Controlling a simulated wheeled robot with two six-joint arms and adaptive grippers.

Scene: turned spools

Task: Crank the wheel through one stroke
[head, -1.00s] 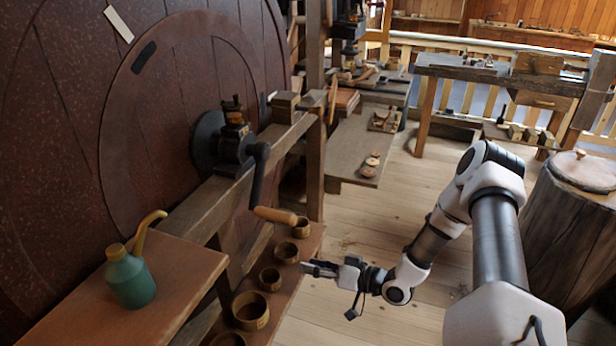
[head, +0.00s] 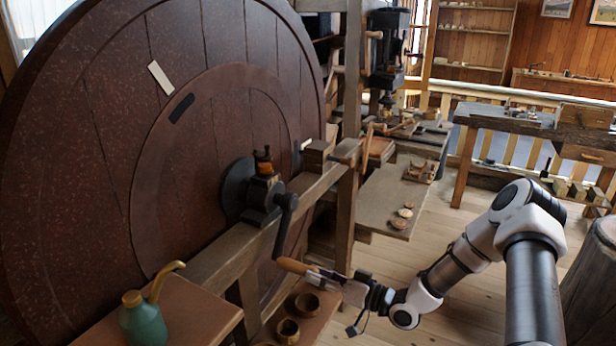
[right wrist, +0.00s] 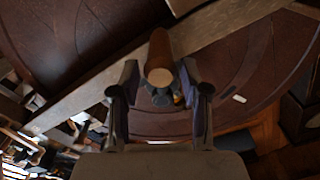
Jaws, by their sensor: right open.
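The big dark red-brown wheel (head: 95,150) fills the left of the head view. Its black crank arm (head: 284,228) hangs down from the hub, and a tan wooden handle (head: 291,265) sticks out from its lower end toward the right. My right gripper (head: 318,277) is open at the free end of the handle. In the right wrist view, the handle (right wrist: 160,58) points at the camera and lies between the two spread fingers (right wrist: 160,82), with gaps visible on both sides. My left gripper is not in view.
A wooden beam (head: 225,250) carries the crank bearing. Small round wooden cups (head: 288,330) stand on a low shelf below the gripper. A green oil can (head: 143,322) sits on a board at lower left. Open floor (head: 445,225) lies to the right.

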